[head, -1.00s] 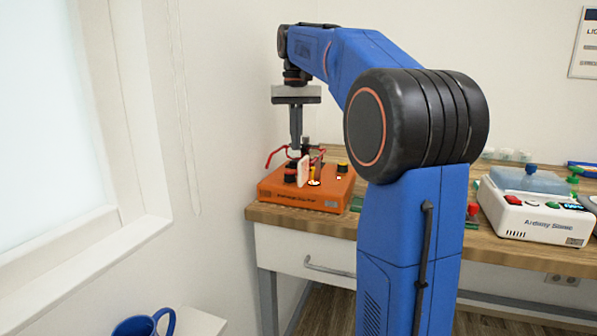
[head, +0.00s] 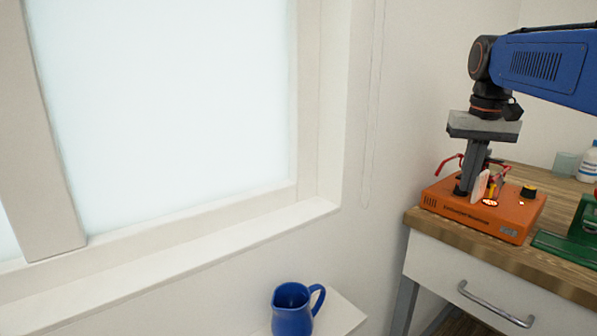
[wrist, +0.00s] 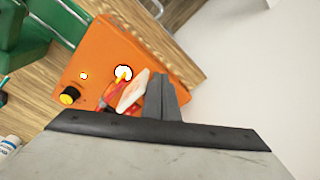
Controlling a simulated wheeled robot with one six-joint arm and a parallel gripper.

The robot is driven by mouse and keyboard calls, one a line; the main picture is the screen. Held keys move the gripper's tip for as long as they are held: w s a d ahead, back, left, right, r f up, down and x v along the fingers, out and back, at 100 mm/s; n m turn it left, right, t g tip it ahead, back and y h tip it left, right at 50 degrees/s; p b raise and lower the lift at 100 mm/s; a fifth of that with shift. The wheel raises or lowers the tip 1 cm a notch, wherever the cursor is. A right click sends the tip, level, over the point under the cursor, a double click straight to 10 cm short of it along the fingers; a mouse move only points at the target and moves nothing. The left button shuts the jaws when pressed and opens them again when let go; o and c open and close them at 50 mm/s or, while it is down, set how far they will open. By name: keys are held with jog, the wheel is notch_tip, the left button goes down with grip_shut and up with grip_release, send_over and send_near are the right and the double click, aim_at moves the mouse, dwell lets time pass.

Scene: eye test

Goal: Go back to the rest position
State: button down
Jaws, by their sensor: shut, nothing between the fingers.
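My gripper (head: 468,190) points down over the orange box (head: 480,218) at the left end of the wooden bench. Its fingers are shut together with nothing between them. The fingertips are close to the top of the box, beside a small pale upright plate; I cannot tell whether they touch it. In the wrist view the shut fingers (wrist: 162,92) lie next to that pale plate (wrist: 133,90), above the orange box (wrist: 105,50). The box also carries a black and yellow knob (head: 529,192) and a lit round spot.
A green device (head: 585,222) stands right of the box, with a white bottle (head: 589,163) behind. The wall is close on the left. A blue mug (head: 292,312) stands on a low white ledge (head: 340,316) below the window.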

jog(key=s+a+f+n+t, duration=0.1)
jog(key=s+a+f, duration=0.3)
jog(key=s+f, duration=0.7)
jog(key=s+a+f+n+t, duration=0.2)
jog(key=s+a+f, duration=0.3)
jog(key=s+f, duration=0.6)
notch_tip(320, 180, down, 2)
jog(key=shift+s+a+f, duration=0.1)
jog(key=shift+s+a, duration=0.1)
jog(key=shift+a, duration=0.05)
